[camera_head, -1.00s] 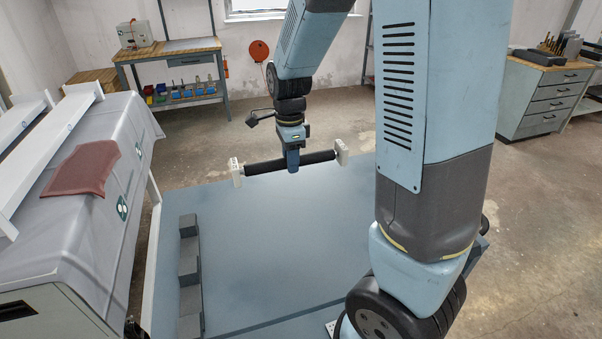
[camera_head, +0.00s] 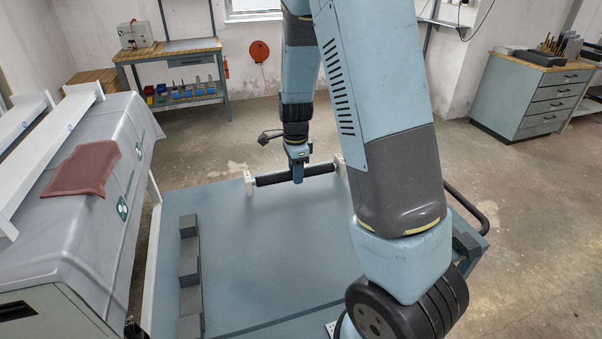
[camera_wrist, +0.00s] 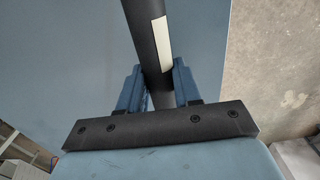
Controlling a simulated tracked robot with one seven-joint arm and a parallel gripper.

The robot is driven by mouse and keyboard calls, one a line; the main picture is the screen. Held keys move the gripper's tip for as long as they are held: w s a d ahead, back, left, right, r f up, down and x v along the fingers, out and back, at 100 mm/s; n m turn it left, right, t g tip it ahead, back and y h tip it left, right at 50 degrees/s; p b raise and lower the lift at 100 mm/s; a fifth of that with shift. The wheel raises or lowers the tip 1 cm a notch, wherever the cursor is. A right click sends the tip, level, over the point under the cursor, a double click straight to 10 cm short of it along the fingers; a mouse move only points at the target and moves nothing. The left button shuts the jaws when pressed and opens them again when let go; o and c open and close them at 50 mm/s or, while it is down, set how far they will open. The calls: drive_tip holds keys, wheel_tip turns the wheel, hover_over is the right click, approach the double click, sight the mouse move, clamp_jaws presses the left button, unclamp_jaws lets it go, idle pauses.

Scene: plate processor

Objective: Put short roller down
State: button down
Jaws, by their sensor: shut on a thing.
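The short roller (camera_head: 319,169) is a black bar with white end blocks, near the far edge of the blue-grey table (camera_head: 270,250). My gripper (camera_head: 298,178) is shut on the roller around its middle. In the wrist view the roller (camera_wrist: 146,40) runs between the two blue fingers (camera_wrist: 158,88) and bears a white label. The white left end block (camera_head: 249,184) appears low at the table surface. I cannot tell whether the roller touches the table.
Dark grey blocks (camera_head: 189,270) form a row along the table's left side. A machine with a grey cover and a red cloth (camera_head: 83,168) stands to the left. The table's middle is clear. A drawer cabinet (camera_head: 535,95) stands at the back right.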

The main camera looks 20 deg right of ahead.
drive_tip(key=shift+f, duration=0.45)
drive_tip(key=c, duration=0.8)
unclamp_jaws()
